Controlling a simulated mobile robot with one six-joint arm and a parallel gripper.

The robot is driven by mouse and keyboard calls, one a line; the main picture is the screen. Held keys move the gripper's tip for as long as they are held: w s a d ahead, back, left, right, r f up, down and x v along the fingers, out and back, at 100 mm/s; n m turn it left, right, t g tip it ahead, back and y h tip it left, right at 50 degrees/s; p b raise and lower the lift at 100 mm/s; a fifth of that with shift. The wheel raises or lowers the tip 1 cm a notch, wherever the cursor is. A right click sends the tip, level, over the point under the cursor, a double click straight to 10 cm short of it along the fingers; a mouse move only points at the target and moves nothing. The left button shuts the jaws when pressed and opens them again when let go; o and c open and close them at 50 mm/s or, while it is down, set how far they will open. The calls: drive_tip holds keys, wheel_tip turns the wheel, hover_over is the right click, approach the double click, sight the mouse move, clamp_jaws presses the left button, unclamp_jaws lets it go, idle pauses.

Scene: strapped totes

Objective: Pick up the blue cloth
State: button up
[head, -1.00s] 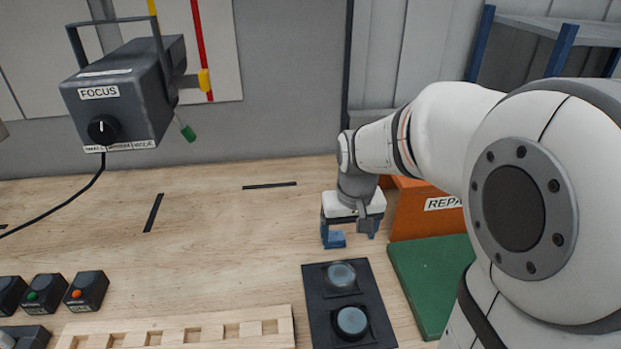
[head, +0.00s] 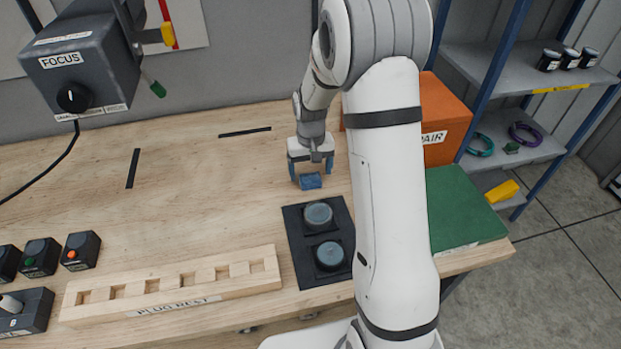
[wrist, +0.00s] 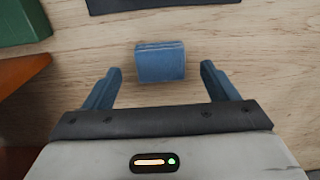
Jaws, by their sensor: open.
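The blue cloth (head: 311,181) is a small folded block lying on the wooden bench, behind the dark panel with two round knobs. My gripper (head: 311,174) points down at it, just above the bench. In the wrist view the cloth (wrist: 160,62) sits centred ahead of the gap between my two blue fingers, touching neither. My gripper (wrist: 158,85) is open and empty. In the head view the fingers partly hide the cloth's far side.
The dark panel with two knobs (head: 291,222) is close in front of the cloth. An orange box (head: 445,110) and a green mat (head: 462,205) lie to the right, partly behind my arm. A wooden plug rest (head: 170,288) is at front left. The bench's middle left is clear.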

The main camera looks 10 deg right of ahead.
sight(311, 178)
drive_tip(key=shift+f, duration=1.6)
drive_tip(key=c, duration=1.1)
